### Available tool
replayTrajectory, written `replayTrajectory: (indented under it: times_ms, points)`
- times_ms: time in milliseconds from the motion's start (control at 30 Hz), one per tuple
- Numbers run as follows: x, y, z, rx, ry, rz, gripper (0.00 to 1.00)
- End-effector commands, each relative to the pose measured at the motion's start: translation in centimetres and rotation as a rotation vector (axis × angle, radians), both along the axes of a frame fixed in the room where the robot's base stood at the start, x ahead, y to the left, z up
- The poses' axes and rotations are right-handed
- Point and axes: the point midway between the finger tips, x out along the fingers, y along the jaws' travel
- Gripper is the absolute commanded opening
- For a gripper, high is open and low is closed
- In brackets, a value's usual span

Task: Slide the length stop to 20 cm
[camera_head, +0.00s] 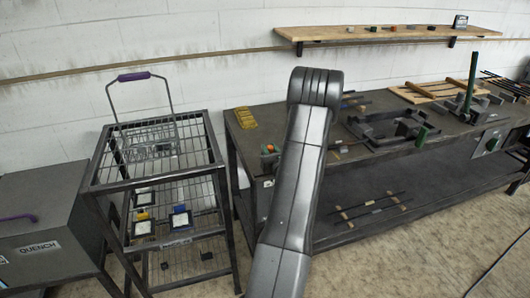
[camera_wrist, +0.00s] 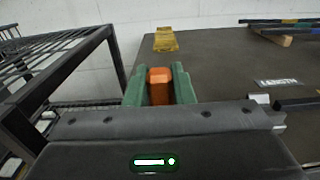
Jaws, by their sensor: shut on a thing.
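The orange block of the length stop (camera_wrist: 159,88) sits between the two green fingers of my gripper (camera_wrist: 160,78) in the wrist view. The fingers are closed against its sides. In the head view the orange block (camera_head: 269,148) shows as a small spot at the near left end of the workbench, just left of my arm. A LENGTH label (camera_wrist: 278,83) lies on the bench to the right, beside a dark bar (camera_wrist: 297,102). The scale marks and the stop's lower part are hidden, so its reading cannot be told.
A yellow block (camera_head: 245,117) lies at the bench's back left corner. A wire rack (camera_head: 155,165) stands close to the left of the bench (camera_head: 350,172). A dark metal jig (camera_head: 392,130) sits right of my arm. A wooden shelf (camera_head: 375,33) hangs above.

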Motion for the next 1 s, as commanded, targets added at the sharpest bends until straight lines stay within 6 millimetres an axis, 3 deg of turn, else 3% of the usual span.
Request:
replayTrajectory:
  times_ms: [100,267,633,667,767,1000]
  points:
    - [1.1,-3.2,-0.3,-0.003,-0.008,-0.008,0.00]
    - [1.9,-5.8,-0.1,-0.002,-0.006,-0.006,0.00]
    - [2.0,-6.3,0.1,-0.001,-0.001,-0.004,0.00]
    - [2.0,-6.3,0.1,-0.001,-0.001,-0.004,0.26]
    - [2.0,-6.3,0.1,-0.002,-0.002,-0.004,0.44]
    - [2.0,-6.3,0.1,-0.001,-0.003,-0.004,0.44]
